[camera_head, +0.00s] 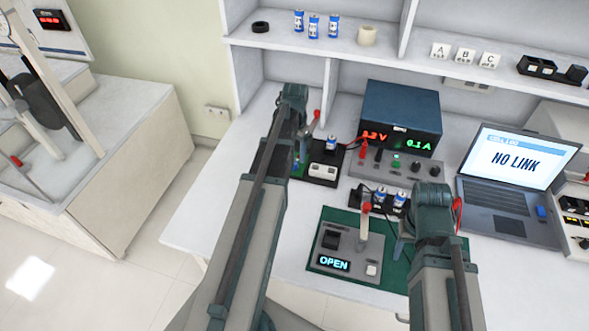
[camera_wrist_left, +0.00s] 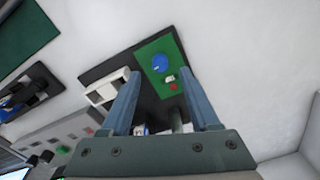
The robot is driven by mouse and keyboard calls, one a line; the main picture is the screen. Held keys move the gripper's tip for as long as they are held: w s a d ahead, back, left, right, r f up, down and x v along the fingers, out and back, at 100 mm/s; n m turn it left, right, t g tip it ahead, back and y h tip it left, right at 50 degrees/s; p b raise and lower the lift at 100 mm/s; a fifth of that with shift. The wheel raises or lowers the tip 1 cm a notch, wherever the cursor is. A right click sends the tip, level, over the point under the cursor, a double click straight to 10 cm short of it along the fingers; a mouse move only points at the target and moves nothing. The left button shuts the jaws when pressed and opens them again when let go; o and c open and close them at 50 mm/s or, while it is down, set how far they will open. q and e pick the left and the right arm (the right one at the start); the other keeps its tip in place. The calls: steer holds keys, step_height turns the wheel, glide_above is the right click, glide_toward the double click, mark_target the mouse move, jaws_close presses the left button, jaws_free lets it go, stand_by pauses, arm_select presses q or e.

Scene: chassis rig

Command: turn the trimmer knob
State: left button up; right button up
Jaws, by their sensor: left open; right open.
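In the left wrist view, a round blue knob (camera_wrist_left: 159,62), which looks like the trimmer knob, sits on a small green board (camera_wrist_left: 154,83) on a dark base.
A grey box reading OPEN (camera_head: 334,250) stands on the green mat (camera_head: 376,280). A blue power supply (camera_head: 402,108) and a laptop (camera_head: 516,170) reading NO LINK stand behind. A white block (camera_wrist_left: 106,88) sits beside the green board. Bare table lies left of my left arm.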

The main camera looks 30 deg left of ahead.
mark_target(295, 164)
arm_select(q)
step_height(295, 164, down, 5)
steer(key=b, duration=0.3)
steer(key=shift+b, duration=0.35)
arm_select(e)
step_height(295, 164, down, 5)
steer(key=shift+r, duration=0.1)
arm_select(q)
steer(key=shift+r, duration=0.1)
jaws_close()
